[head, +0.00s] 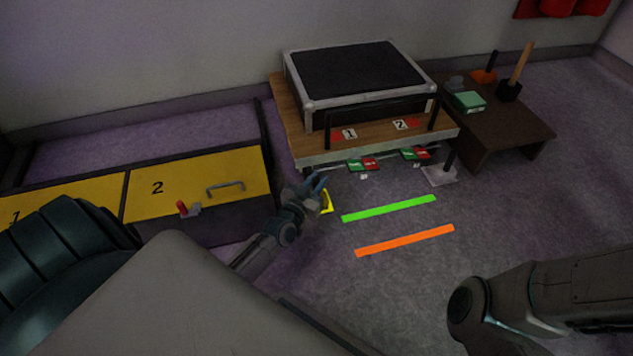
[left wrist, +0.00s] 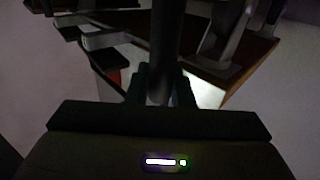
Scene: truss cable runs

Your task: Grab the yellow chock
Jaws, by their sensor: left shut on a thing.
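The yellow chock (head: 328,202) shows as a small yellow piece on the floor side of my left gripper, in front of the wooden bench; the gripper hides part of it. My left gripper (head: 319,182) is at the chock and is shut. In the left wrist view, a dark upright post (left wrist: 165,45) stands between the fingers of my left gripper (left wrist: 161,88), which close on it. It looks like the chock's handle; the yellow part does not show in that view. My right arm shows at the lower right of the head view, but its gripper does not.
A green strip (head: 389,208) and an orange strip (head: 405,240) lie on the floor. The bench (head: 300,142) carries a black-topped case (head: 355,75). A grey base with a dark post (head: 440,175) stands by its right end. A yellow-topped cabinet (head: 190,170) is left.

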